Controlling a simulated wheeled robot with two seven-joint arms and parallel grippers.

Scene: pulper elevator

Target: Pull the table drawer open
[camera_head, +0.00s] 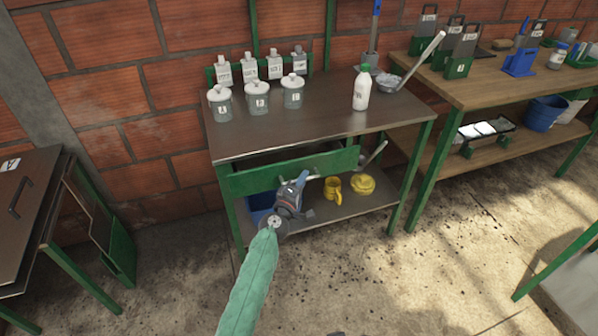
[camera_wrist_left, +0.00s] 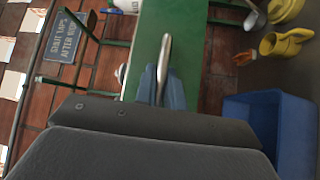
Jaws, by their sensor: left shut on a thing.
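The table (camera_head: 325,118) has a dark top and green legs. Its drawer has a green front (camera_head: 250,180), which also shows in the left wrist view (camera_wrist_left: 182,50). A dark gap shows between the drawer front and the tabletop, so the drawer looks partly open. My left gripper (camera_head: 304,178) is at the middle of the drawer front, shut on the metal bar handle (camera_wrist_left: 165,55). In the left wrist view its blue-grey fingertips (camera_wrist_left: 161,88) are on either side of the handle. The gripper hides part of the handle in the head view. My right gripper is not in view.
Jars (camera_head: 257,98) and a white bottle (camera_head: 362,90) stand on the tabletop. Below the drawer, a shelf holds a yellow mug (camera_head: 333,189), a yellow lidded pot (camera_head: 362,184) and a blue bin (camera_wrist_left: 265,125). The floor in front is clear.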

